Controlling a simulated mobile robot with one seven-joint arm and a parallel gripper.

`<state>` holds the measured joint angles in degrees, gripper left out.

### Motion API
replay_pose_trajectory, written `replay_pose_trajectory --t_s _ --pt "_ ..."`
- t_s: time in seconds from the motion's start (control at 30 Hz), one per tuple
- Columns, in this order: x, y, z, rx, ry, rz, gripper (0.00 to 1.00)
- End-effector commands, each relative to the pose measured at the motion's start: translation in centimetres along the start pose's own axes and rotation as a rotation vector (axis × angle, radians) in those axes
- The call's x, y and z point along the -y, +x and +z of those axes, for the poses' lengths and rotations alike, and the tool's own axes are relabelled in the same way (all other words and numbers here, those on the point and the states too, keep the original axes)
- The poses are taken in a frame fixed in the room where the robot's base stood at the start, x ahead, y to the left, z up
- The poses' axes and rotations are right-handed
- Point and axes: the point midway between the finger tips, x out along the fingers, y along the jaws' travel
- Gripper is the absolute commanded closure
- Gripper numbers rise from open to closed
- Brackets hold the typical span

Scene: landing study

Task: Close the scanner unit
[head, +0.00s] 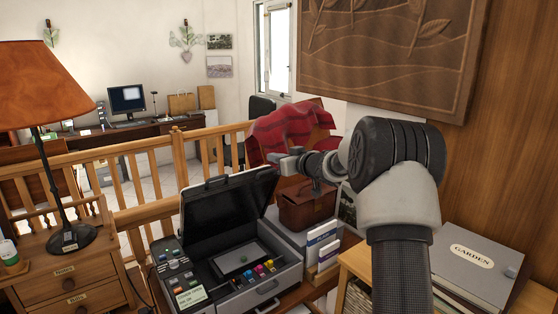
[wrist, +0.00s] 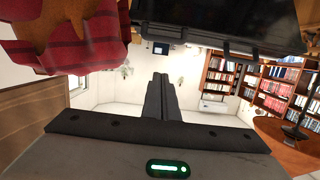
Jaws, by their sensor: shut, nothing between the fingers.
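The scanner unit (head: 228,210) is the black lid of a grey printer (head: 288,284). It stands raised and tilted back, with a handle on its top edge. The printer body below is exposed, with coloured cartridges and a grey panel inside. My gripper (head: 276,157) is shut and empty, just above and right of the lid's upper right corner in the head view. In the wrist view my gripper's fingers (wrist: 158,82) are together, and the scanner unit (wrist: 215,18) fills the top, apart from the fingertips. The lid's back side is hidden in the head view.
A wooden railing (head: 150,175) runs behind the printer. A red plaid cloth (head: 292,125) and a brown leather bag (head: 303,205) are close behind my gripper. A lamp (head: 45,95) stands on drawers at left. A grey box labelled GARDEN (head: 472,262) is at right.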

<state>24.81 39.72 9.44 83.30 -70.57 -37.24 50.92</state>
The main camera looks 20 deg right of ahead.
Motion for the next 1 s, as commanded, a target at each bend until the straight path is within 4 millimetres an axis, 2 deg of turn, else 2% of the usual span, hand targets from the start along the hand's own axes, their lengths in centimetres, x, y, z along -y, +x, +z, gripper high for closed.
replay_pose_trajectory --t_s 0.1,0.3,0.4,0.6,1.0 --pt "0.1 2.5 -0.1 0.0 -0.001 -0.002 1.0" --pt "0.1 5.8 -0.1 0.0 0.0 -0.001 1.0" --pt "0.0 5.2 1.6 0.003 0.002 0.002 1.0" --pt "0.0 4.5 3.3 0.001 0.0 0.001 1.0" --pt "0.0 4.3 3.7 0.0 -0.002 0.001 1.0"
